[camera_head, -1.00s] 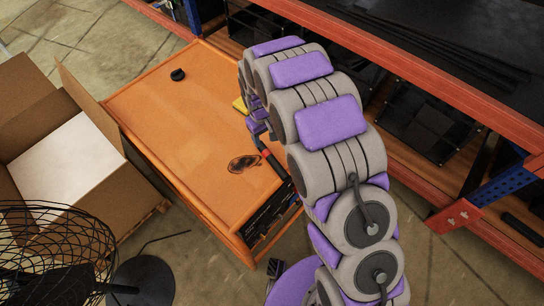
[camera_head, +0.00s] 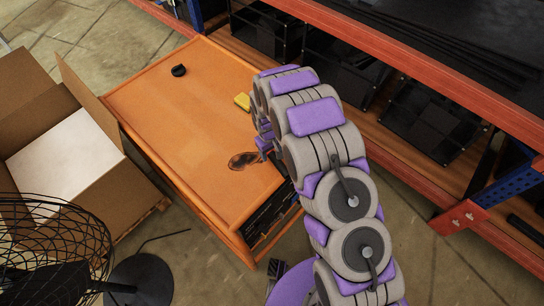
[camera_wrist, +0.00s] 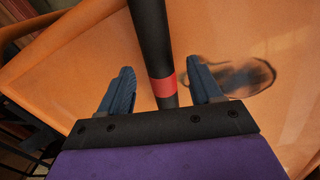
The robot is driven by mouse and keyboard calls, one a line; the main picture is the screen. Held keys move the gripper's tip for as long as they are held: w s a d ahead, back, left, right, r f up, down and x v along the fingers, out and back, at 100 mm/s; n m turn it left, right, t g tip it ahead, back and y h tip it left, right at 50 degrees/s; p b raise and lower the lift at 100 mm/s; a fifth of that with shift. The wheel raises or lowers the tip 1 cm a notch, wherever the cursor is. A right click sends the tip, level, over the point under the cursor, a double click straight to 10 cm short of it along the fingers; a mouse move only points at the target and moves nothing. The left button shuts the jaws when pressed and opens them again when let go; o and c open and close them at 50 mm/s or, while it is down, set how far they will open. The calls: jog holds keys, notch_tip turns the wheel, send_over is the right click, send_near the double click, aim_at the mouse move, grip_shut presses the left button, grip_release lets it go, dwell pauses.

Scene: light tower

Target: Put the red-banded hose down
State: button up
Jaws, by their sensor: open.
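The red-banded hose is a black tube (camera_wrist: 149,35) with a red band (camera_wrist: 162,87) in the wrist view. It runs from the top edge down between the two blue-grey fingers of my gripper (camera_wrist: 164,78). The fingers stand apart, with a gap on each side of the hose. The orange cabinet top (camera_wrist: 65,65) lies beyond; I cannot tell whether the hose touches it. In the head view my arm reaches over the right side of the orange cabinet (camera_head: 165,120), and the gripper and hose are mostly hidden there.
An open cardboard box (camera_head: 60,160) and a fan (camera_head: 50,250) stand left. An orange-framed rack (camera_head: 420,75) stands right.

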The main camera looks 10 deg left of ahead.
notch_tip(320, 180, down, 2)
jog(key=shift+d+f, duration=0.1)
jog(key=shift+c, duration=0.5)
grip_shut()
jog(key=shift+r, duration=0.25)
